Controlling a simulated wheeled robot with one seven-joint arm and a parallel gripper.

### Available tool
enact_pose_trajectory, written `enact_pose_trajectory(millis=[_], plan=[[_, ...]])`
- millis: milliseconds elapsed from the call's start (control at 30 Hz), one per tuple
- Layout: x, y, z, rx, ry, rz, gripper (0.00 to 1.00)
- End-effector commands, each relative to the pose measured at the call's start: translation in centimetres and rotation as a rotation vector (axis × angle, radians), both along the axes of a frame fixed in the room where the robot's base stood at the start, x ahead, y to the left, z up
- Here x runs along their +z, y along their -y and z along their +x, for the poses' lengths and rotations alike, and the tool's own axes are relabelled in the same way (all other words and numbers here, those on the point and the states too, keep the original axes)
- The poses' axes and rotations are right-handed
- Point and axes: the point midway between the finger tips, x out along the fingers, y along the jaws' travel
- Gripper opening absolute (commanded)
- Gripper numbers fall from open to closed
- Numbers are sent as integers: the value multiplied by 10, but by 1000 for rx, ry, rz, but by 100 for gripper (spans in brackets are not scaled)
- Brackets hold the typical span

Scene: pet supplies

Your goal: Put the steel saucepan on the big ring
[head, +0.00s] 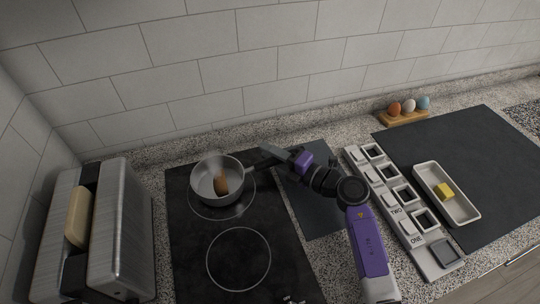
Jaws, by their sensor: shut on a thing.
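The steel saucepan (207,172) is upright over the back ring (250,202) of the black cooktop (188,257). This ring looks like the bigger of the two; its line shows around the pan's left, front and right. I cannot tell whether the base touches the glass or hovers just above it. A brown, rounded thing (221,185) lies in the pan. The handle points right, and my gripper (258,165) is shut on it; the grip is partly hidden. The smaller-looking front ring (239,286) is empty.
A steel toaster (124,230) with a bread slice (79,217) stands left. Right are a dark mat (312,215), a labelled rack of square compartments (405,228), a white tray (433,182) with a yellow block (445,191), and an egg holder (404,118). The tiled wall is close behind.

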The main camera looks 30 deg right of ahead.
Motion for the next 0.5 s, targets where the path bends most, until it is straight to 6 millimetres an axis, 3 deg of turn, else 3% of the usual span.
enact_pose_trajectory(millis=[467,500], plan=[[-8,0,1,-2,4,4,0],[-10,0,0,-1,0,0,28]])
